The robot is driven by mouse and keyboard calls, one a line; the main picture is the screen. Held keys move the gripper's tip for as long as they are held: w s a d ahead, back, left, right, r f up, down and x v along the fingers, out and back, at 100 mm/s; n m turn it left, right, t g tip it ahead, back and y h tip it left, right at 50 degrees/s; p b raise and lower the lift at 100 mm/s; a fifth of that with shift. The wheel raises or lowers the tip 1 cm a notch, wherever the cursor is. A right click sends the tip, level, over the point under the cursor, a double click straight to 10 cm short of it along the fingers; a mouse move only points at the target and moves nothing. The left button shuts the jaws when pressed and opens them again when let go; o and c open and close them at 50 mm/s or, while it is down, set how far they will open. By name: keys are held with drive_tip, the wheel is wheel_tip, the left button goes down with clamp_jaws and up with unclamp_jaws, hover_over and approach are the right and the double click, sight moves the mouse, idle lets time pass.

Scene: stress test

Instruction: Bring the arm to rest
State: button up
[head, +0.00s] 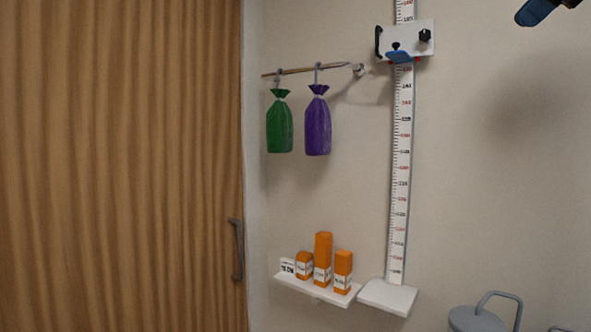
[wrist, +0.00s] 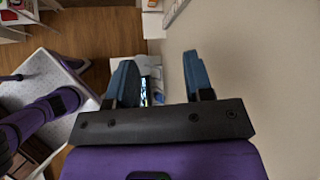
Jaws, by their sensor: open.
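My gripper (wrist: 158,85) is open in the wrist view, its two blue fingers apart with nothing held between them. In the head view only a blue fingertip (head: 537,12) shows at the top right corner, in front of the bare wall. The rest of my gripper is outside the head view. A purple part of my arm (wrist: 165,162) fills the bottom of the wrist view.
A wall scale (head: 400,180) with a white slider (head: 408,40) stands left of my fingertip. A rod (head: 310,69) carries green (head: 279,122) and purple (head: 318,122) bags. A wooden door (head: 120,170) is left.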

drive_tip(key=s+a+f+n+h, duration=0.2)
drive_tip(key=s+a+f+n, duration=0.3)
drive_tip(key=f, duration=0.9)
drive_tip(key=s+a+f+n+g+h, duration=0.1)
drive_tip(key=s+a+f+n, duration=0.4)
drive_tip(key=s+f+n, duration=0.5)
drive_tip(key=s+a+f+n+g+h, duration=0.1)
drive_tip(key=s+a+f+n+h, duration=0.1)
drive_tip(key=s+a+f+n, duration=0.4)
drive_tip(key=s+f+n, duration=0.2)
drive_tip(key=s+f, duration=0.3)
drive_tip(key=f, duration=0.8)
drive_tip(key=shift+h, duration=0.4)
drive_tip(key=shift+s+a, duration=0.1)
